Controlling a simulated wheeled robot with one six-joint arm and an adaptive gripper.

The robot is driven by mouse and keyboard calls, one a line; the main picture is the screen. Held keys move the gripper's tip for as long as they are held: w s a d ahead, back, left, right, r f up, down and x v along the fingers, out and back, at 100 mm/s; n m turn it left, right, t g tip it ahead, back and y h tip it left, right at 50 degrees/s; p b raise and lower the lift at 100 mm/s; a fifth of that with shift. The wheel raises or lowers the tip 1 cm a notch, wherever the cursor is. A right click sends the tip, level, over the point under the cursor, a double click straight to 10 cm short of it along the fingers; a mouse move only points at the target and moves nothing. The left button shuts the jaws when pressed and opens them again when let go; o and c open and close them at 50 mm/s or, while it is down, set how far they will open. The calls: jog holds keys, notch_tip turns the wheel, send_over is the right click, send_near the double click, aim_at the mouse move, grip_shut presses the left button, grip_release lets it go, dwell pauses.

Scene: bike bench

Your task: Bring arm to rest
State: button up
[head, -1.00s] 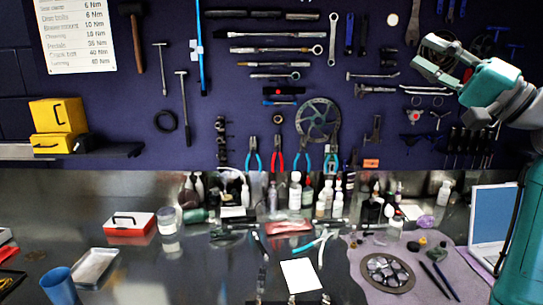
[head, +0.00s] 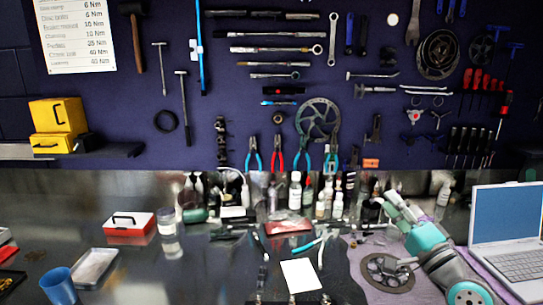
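My gripper (head: 390,200) is in the right half of the head view, low over the back of the bench. It has a teal body and pale grey fingers, which point up and left toward the bottles. The fingers look spread apart, with nothing visible between them. My arm comes in from the lower right. The gripper hides part of the bench and some small items behind it; whether it touches any of them I cannot tell.
A chainring (head: 388,271) lies on a mat just below my gripper. An open laptop (head: 506,228) stands to the right. Several bottles (head: 308,195) line the wall to the left. A blue cup (head: 59,286) and metal tray (head: 95,267) are at far left.

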jog(key=s+a+f+g+h, duration=0.15)
jog(key=s+f, duration=0.25)
jog(key=f, duration=0.4)
jog(key=s+a+f+h, duration=0.1)
jog(key=s+f+h, duration=0.3)
jog(key=f, duration=0.5)
jog(key=s+a+f+h, duration=0.1)
jog(key=s+f, duration=0.4)
jog(key=f, duration=0.3)
jog(key=s+a+f+n+g+h, duration=0.1)
jog(key=s+f, duration=0.3)
jog(key=s, duration=0.4)
jog(key=s+a+f+n+g+h, duration=0.1)
jog(key=s+a+f, duration=0.1)
jog(key=s+f, duration=0.45)
jog(key=s+a+r+n+g, duration=0.1)
jog(key=s+n, duration=0.3)
jog(key=s, duration=0.8)
jog(key=s+a+r+n+g, duration=0.1)
jog(key=s+n, duration=0.3)
jog(key=s, duration=0.9)
jog(key=shift+a+r+y, duration=0.25)
jog(key=shift+r+y, duration=0.2)
jog(key=shift+r, duration=0.45)
jog(key=shift+d, duration=0.1)
